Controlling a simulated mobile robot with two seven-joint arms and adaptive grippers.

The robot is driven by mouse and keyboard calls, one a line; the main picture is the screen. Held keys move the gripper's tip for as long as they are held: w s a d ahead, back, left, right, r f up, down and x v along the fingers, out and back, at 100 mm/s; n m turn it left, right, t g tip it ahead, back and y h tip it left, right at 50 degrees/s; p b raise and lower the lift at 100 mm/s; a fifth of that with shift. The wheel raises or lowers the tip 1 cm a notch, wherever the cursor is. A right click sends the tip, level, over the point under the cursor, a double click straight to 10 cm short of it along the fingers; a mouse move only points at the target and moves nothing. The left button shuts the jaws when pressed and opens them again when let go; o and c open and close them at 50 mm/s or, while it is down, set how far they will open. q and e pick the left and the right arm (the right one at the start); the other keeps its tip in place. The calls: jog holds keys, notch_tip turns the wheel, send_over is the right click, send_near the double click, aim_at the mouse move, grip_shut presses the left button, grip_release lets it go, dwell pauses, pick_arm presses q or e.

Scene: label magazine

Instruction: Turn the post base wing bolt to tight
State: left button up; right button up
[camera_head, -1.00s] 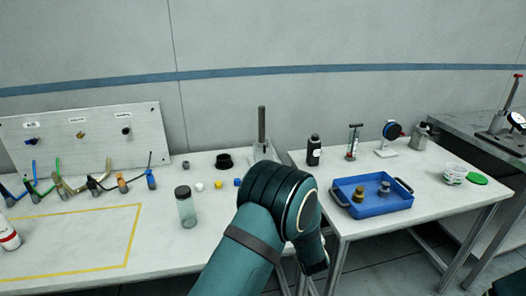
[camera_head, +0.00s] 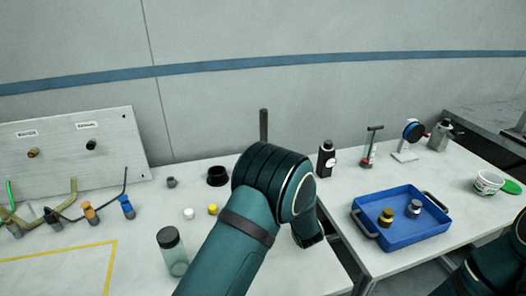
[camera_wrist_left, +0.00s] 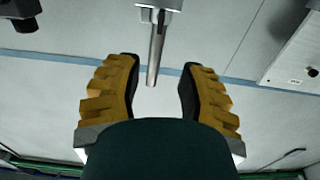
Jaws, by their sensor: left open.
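A grey upright post (camera_head: 263,126) stands at the back edge of the left table. Its base is hidden behind my left arm in the head view. In the left wrist view the post (camera_wrist_left: 156,48) hangs down from the top edge, the picture being upside down, with part of its pale base (camera_wrist_left: 160,4) above it. My left gripper (camera_wrist_left: 159,70) is open, and its ribbed yellow fingers appear either side of the post's free end. I cannot tell if they touch it. The wing bolt is not clearly visible. My right gripper is out of view.
A black ring (camera_head: 217,176), white cap (camera_head: 188,213), yellow cap (camera_head: 212,209) and a jar (camera_head: 172,252) stand left of my arm. A black bottle (camera_head: 326,158) and blue tray (camera_head: 373,236) are on the right table. A panel (camera_head: 70,150) stands at back left.

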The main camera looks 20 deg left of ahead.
pick_arm(q)
jog(key=b+x, duration=0.2)
jog(key=x, duration=1.2)
jog(key=shift+w+a, duration=0.2)
jog(key=shift+w, duration=0.05)
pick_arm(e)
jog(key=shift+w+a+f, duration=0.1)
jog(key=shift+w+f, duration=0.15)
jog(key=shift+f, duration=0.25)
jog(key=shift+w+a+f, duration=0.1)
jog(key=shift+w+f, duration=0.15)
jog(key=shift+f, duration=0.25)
pick_arm(q)
jog(key=shift+r, duration=0.1)
grip_shut()
